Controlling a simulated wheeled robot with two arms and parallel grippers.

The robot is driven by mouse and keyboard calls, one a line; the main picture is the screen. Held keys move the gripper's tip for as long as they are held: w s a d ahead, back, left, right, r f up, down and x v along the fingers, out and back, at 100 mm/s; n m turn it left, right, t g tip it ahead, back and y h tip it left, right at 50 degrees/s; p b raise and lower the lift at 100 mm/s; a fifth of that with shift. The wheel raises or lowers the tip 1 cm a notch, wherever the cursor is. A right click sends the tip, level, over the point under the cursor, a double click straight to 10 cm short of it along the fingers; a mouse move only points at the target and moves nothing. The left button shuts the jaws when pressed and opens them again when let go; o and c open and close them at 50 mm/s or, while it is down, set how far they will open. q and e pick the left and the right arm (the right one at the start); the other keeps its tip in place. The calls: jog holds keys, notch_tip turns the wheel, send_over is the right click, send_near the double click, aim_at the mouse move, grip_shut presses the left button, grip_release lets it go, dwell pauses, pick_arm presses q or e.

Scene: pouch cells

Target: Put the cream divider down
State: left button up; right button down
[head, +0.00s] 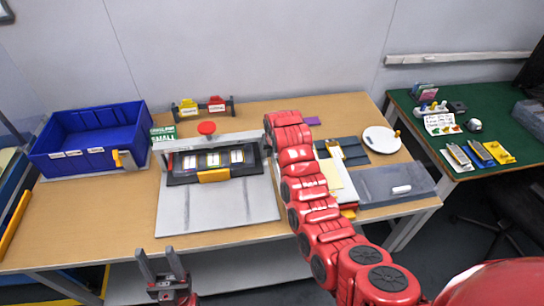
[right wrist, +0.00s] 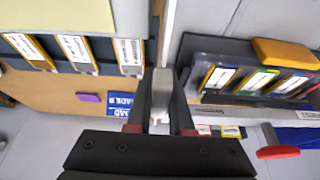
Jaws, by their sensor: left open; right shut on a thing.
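My right gripper (right wrist: 160,100) is shut on a thin pale piece, taken to be the cream divider (right wrist: 168,35), which shows almost edge-on between the fingers. In the head view my red right arm hides this gripper and what it holds. The gripper is between the press fixture (right wrist: 262,75) and a dark rack (right wrist: 85,62) of cells. A flat cream sheet (head: 336,175) lies on the bench right of my arm; it also shows at the upper left of the right wrist view (right wrist: 60,18). My left gripper (head: 158,254) is open and empty at the bench's front edge.
The press fixture (head: 218,203) has a red knob (head: 207,128) and several cells. A blue bin (head: 92,119) stands at the left. A grey tray (head: 375,188) and a white round dish (head: 381,139) are at the right. A green table (head: 430,145) stands beyond. Bare bench shows at front left.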

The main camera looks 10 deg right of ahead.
aim_at(273, 161)
notch_tip(273, 161, down, 4)
jog(key=shift+f+p, duration=0.15)
jog(key=shift+p, duration=0.65)
jog(key=shift+f, duration=0.35)
jog(key=c, duration=0.8)
grip_release()
